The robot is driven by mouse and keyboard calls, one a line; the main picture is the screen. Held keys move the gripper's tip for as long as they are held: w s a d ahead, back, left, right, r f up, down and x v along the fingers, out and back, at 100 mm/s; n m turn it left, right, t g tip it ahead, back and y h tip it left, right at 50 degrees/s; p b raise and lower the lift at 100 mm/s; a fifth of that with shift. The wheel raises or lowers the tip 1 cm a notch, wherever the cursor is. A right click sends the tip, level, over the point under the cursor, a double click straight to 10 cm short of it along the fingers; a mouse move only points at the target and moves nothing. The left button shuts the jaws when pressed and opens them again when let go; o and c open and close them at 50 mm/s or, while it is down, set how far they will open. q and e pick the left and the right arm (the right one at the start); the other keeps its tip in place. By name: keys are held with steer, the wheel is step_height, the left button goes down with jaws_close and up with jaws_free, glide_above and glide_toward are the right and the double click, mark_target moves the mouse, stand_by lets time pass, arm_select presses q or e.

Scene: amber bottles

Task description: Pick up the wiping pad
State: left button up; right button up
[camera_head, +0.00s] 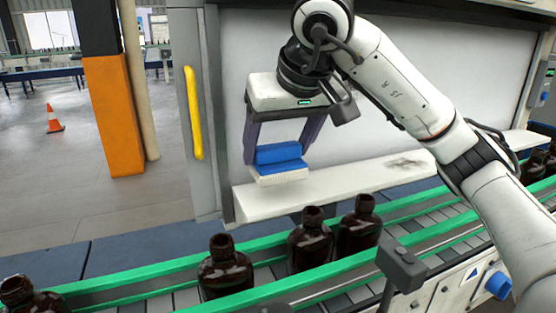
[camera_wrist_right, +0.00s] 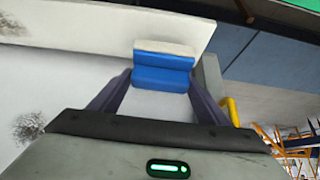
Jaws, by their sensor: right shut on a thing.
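The wiping pad (camera_head: 280,160) has a blue block-shaped top and a white underside. In the head view it sits between the fingers of my right gripper (camera_head: 279,150), which is shut on its blue part. The pad is in front of the white panel, at the white ledge (camera_head: 330,191); I cannot tell whether it touches the ledge. The right wrist view also shows the pad (camera_wrist_right: 164,67) between the two fingertips, with its white side facing away from the gripper. My left gripper is not in view.
Several amber bottles (camera_head: 225,271) stand on the conveyor between green rails (camera_head: 150,273). A dark smudge (camera_head: 405,163) marks the ledge area on the right. A yellow handle (camera_head: 193,113) is left of the panel. An orange cone (camera_head: 54,120) stands on the open floor.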

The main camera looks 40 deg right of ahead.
arm_select(q)
steer(key=b, duration=0.1)
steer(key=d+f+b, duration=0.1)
steer(key=b, duration=0.1)
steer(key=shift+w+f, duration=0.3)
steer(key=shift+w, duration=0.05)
arm_select(e)
steer(key=s+d, duration=1.2)
steer(key=shift+s+d, duration=0.4)
